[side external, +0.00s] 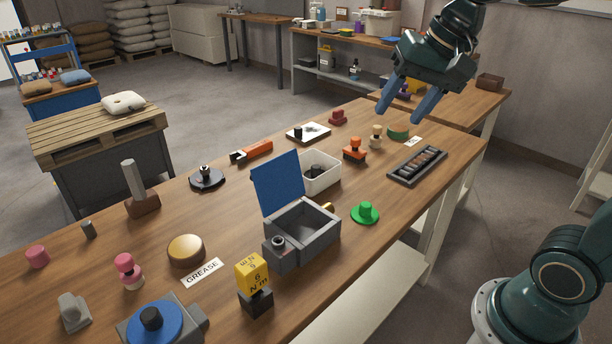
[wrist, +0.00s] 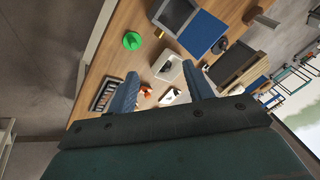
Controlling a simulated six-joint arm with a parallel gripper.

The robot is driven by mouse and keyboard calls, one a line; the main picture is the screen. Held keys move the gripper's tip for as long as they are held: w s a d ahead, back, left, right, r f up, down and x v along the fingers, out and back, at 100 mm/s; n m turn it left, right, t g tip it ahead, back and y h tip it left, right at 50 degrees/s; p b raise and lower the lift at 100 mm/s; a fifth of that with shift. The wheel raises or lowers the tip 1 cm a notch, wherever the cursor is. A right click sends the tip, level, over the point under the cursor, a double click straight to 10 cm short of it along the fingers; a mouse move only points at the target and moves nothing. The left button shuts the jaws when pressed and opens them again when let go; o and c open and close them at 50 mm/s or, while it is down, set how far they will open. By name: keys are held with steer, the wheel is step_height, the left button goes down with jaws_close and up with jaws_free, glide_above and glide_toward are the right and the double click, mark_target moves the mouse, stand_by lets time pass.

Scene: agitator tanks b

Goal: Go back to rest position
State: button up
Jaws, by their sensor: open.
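My gripper (side external: 408,100) is open and empty, held in the air above the far right end of the wooden table (side external: 229,211). Its two blue fingers are spread apart in the side external view. They also show apart in the wrist view (wrist: 160,95), with the table top below and beyond them. Nothing is between the fingers or touching them that I can see.
Below my gripper are a green disc (side external: 398,132), a cream figure-shaped piece (side external: 375,137) and a dark tray (side external: 417,166) of small parts. A grey box (side external: 302,235) with a raised blue lid stands mid-table. The air around my gripper is clear.

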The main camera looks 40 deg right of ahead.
steer(key=s+f+n, duration=0.5)
steer(key=s+n, duration=0.3)
steer(key=s, duration=0.4)
steer(key=shift+f+t+h, duration=0.3)
steer(key=shift+t+h, duration=0.1)
